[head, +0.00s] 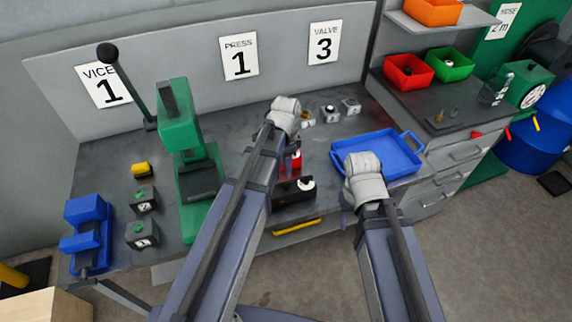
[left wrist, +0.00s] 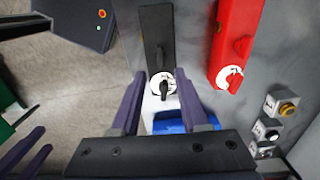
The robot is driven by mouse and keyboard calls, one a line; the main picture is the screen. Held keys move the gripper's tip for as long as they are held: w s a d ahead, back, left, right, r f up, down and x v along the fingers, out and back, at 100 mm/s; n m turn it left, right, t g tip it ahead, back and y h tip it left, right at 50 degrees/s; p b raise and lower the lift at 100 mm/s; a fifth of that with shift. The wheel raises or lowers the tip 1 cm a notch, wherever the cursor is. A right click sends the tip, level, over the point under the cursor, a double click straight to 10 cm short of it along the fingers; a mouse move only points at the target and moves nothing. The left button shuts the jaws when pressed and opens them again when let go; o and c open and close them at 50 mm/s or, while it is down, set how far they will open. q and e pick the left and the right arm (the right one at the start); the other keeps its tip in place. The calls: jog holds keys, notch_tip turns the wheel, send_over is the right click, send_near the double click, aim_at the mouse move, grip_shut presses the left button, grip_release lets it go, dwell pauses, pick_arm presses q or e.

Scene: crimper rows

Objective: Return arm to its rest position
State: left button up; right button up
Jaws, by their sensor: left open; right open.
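My left gripper (left wrist: 160,98) is open, its two purple fingers spread on either side of a white round dial with a black knob (left wrist: 166,88) at the end of a black block (left wrist: 157,35). I cannot tell whether they touch it; nothing is visibly gripped. In the head view my left arm hides these fingers, and the black block (head: 290,194) shows at the bench's front edge. My right gripper (head: 345,219) is mostly hidden behind its wrist, below the blue tray. Its purple fingers, apart and empty, show at the lower left of the left wrist view (left wrist: 44,140).
A red block (left wrist: 234,45) with a white dial lies beside the black one. The blue tray (head: 378,155) looks empty. A green press (head: 180,125), a blue vice (head: 87,225) and small grey blocks stand at the left. Red (head: 408,72) and green (head: 449,66) bins are at right.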

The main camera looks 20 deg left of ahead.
dwell(0.4)
pick_arm(q)
jog(key=s+d+f+n+b, duration=0.4)
jog(key=s+d, duration=0.1)
jog(key=s, duration=0.2)
jog(key=s+d+f+n+y+b, duration=0.1)
jog(key=s+d+f+n+b, duration=0.2)
jog(key=s, duration=0.4)
jog(key=d+f+b, duration=0.1)
jog(key=d+b, duration=0.1)
jog(key=shift+s+d+f+n, duration=0.2)
jog(key=shift+d+f+n, duration=0.1)
jog(key=shift+f+n, duration=0.1)
